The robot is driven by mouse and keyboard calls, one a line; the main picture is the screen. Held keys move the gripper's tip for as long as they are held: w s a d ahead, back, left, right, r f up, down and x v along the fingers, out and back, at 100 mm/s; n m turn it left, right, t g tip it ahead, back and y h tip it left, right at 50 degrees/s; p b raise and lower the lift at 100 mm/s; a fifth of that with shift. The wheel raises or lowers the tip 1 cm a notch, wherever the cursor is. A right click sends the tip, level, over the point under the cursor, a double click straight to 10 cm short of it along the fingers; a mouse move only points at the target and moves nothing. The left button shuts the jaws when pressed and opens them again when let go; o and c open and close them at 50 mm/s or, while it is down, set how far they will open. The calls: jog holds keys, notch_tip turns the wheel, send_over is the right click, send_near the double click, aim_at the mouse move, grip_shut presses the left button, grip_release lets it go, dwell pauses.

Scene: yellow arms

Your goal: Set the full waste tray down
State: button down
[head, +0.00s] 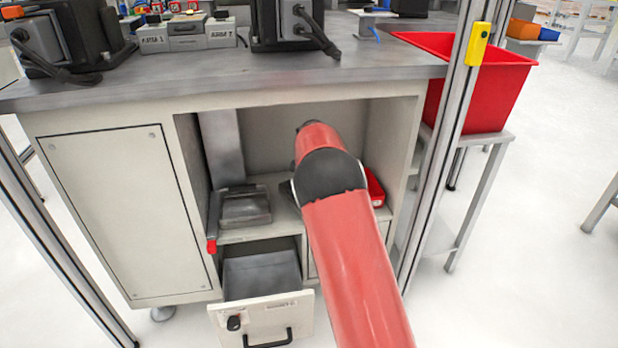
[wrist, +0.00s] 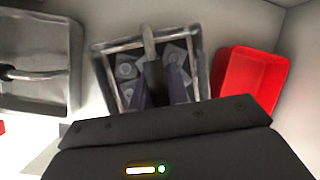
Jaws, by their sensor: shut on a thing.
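The full waste tray (wrist: 118,45) is a grey metal tray holding several grey pieces, seen in the middle of the wrist view. My gripper (wrist: 160,88) is shut on its upright handle. The fingers cover part of the pieces. I cannot tell whether the tray touches the shelf. In the head view my red arm reaches into the open bay of the bench and hides the gripper and this tray. A second grey tray (head: 258,208) sits on the shelf at the left of the bay. It looks empty in the wrist view (wrist: 35,98), left of the full tray.
A red bin (wrist: 248,82) stands close on the right of the full tray; it also shows beside my arm (head: 375,188). The bay's side walls are close. An open drawer (head: 262,275) juts out below the shelf. A large red crate (head: 490,90) stands outside at right.

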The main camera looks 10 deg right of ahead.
jog(key=shift+r, duration=0.1)
jog(key=shift+f, duration=0.6)
jog(key=c, duration=1.3)
grip_release()
jog(key=shift+c, duration=0.2)
